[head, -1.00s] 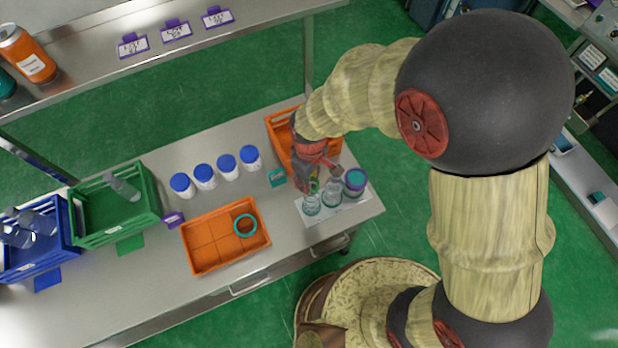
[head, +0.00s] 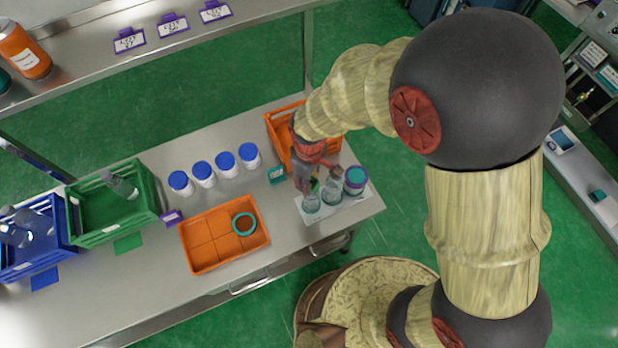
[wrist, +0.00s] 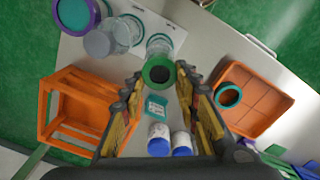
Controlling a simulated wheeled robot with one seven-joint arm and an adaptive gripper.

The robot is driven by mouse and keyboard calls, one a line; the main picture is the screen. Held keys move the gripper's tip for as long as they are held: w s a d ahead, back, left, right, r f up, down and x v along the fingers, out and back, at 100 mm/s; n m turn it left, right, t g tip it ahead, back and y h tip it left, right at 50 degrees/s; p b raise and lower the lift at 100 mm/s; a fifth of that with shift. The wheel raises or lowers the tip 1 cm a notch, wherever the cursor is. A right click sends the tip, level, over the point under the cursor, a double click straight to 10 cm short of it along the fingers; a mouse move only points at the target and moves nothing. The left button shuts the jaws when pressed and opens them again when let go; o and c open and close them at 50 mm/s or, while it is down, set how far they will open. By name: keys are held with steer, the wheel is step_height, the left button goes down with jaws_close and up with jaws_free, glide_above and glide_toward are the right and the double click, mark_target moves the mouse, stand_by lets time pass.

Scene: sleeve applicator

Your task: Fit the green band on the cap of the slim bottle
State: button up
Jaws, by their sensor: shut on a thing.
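My gripper (wrist: 160,88) is shut on the green band (wrist: 160,73), a ring held flat between its fingertips. In the head view my gripper (head: 308,183) is low over the near end of the white mat. The slim clear bottle (wrist: 160,46) stands upright right behind the band in the wrist view, and it also shows in the head view (head: 311,203). The band overlaps the bottle's top in the picture. The cap is hidden by the band and fingers, and I cannot tell whether the band is around it or above it.
A wider clear bottle (head: 331,193) and a purple-and-teal jar (head: 355,181) stand close by on the mat (head: 345,210). An orange crate (head: 276,125) is behind. A shallow orange tray (head: 205,256) holds a teal ring (head: 244,232). Several blue-lidded white jars (head: 226,164) stand in a row.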

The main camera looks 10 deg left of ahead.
steer(key=shift+f, duration=0.45)
steer(key=o, duration=0.7)
steer(key=shift+o, duration=0.9)
steer(key=o, duration=0.3)
steer(key=shift+o, duration=0.2)
steer(key=shift+r, duration=0.15)
